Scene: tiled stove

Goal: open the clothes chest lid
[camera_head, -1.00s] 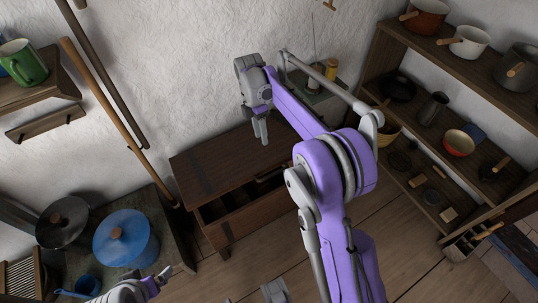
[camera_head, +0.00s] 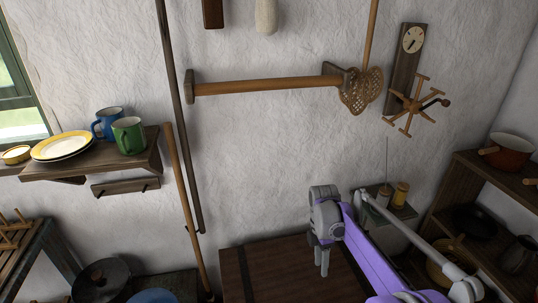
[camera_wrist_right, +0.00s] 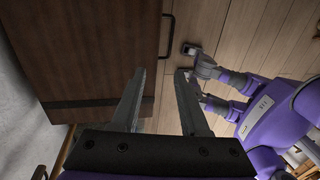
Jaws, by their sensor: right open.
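The clothes chest's dark wooden lid (camera_head: 258,272) shows at the bottom middle of the head view, against the wall; its front is cut off. In the right wrist view, a broad brown wooden panel of the chest (camera_wrist_right: 85,45) fills the upper left, with a dark bar handle (camera_wrist_right: 167,36) at its right edge. My right gripper (camera_head: 323,268) points down over the lid in the head view. In the right wrist view its two fingers (camera_wrist_right: 165,80) are apart with nothing between them. I cannot tell whether they touch the chest. My left gripper cannot be made out clearly.
A small shelf (camera_head: 398,208) with spools is on the wall behind my right arm. A pot shelf (camera_head: 465,165) stands at the right. A long wooden pole (camera_head: 188,205) leans left of the chest. Wooden floor (camera_wrist_right: 240,35) is free beside the chest.

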